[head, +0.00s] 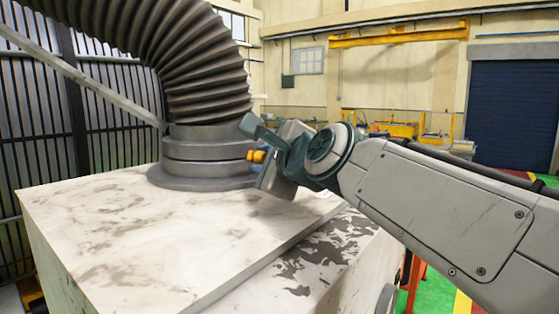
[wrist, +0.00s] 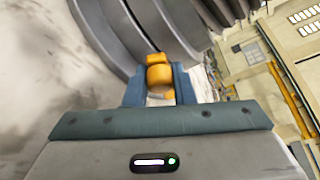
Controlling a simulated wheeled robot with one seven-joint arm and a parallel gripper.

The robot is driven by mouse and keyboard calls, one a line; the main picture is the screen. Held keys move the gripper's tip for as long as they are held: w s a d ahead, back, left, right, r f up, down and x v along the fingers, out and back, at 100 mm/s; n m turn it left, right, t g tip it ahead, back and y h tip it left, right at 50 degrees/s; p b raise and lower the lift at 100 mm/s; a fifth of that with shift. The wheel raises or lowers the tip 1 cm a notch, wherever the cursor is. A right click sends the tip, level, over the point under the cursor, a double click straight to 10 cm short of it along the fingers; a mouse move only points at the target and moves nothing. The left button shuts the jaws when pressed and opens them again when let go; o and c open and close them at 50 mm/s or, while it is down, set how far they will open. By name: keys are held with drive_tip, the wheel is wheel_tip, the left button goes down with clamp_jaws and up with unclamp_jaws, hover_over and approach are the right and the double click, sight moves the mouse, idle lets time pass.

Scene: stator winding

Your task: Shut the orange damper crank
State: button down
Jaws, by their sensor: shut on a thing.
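The orange damper crank (head: 257,156) shows as a small knobbed piece at the right side of the grey duct collar (head: 205,150). In the wrist view the crank (wrist: 159,75) lies between the two blue-grey fingers, close against the collar (wrist: 135,35). My gripper (head: 258,157) is shut on the crank, coming in from the right above the white cabinet top. In the wrist view the fingers of my gripper (wrist: 159,88) stand on both sides of the crank. The rest of the crank and how it joins the collar are hidden.
A ribbed grey hose (head: 200,60) rises from the collar and bends to the upper left. The worn white cabinet top (head: 120,230) is otherwise clear. A slatted dark wall (head: 110,100) stands behind on the left, and a yellow overhead beam (head: 400,35) is far back.

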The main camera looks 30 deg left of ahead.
drive_tip(key=c, duration=1.2)
unclamp_jaws()
drive_tip(key=shift+f, duration=0.1)
drive_tip(key=shift+c, duration=0.2)
drive_tip(key=shift+d, duration=0.1)
drive_tip(key=b+v, duration=0.3)
drive_tip(key=v, duration=1)
drive_tip(key=shift+s+d+r, duration=0.2)
drive_tip(key=shift+s, duration=0.1)
